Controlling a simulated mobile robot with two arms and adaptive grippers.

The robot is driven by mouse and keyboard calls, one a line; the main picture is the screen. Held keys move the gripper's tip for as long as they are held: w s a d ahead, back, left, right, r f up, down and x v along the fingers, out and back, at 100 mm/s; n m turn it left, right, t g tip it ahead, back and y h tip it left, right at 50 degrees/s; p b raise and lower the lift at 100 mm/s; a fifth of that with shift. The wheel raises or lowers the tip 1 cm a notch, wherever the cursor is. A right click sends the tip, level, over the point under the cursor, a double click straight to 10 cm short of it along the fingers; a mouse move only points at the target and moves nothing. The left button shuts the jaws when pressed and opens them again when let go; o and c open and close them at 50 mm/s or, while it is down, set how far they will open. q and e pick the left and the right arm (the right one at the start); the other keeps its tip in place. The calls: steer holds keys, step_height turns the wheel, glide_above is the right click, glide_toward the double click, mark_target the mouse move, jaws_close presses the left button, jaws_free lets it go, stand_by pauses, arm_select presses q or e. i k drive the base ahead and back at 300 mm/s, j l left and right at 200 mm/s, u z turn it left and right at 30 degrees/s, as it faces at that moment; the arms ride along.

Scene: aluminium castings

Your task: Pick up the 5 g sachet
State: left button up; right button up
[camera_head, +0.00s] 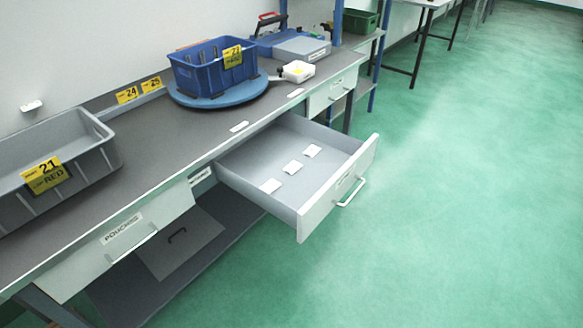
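Three small white sachets lie flat in a row in the open drawer: a far one (312,150), a middle one (292,167) and a near one (270,186). Any print on them is too small to read, so I cannot tell which is 5 g. The drawer (339,185) is pulled out from under the grey bench, and the sachets are in plain sight. Neither of my grippers is in view.
The grey bench (185,135) carries a grey crate (98,160) marked 21, a blue crate (200,82) on a round blue turntable (248,94), and a white device (298,70). A shut drawer (120,240) is labelled for pouches. Green floor at right is clear.

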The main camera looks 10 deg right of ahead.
mark_target(293, 166)
steer(key=i+l, duration=0.35)
steer(key=i+l+u, duration=0.1)
steer(key=i+l, duration=0.3)
steer(key=l, duration=0.15)
steer(key=i+l, duration=0.35)
steer(key=l+u, duration=0.05)
steer(key=l, duration=0.05)
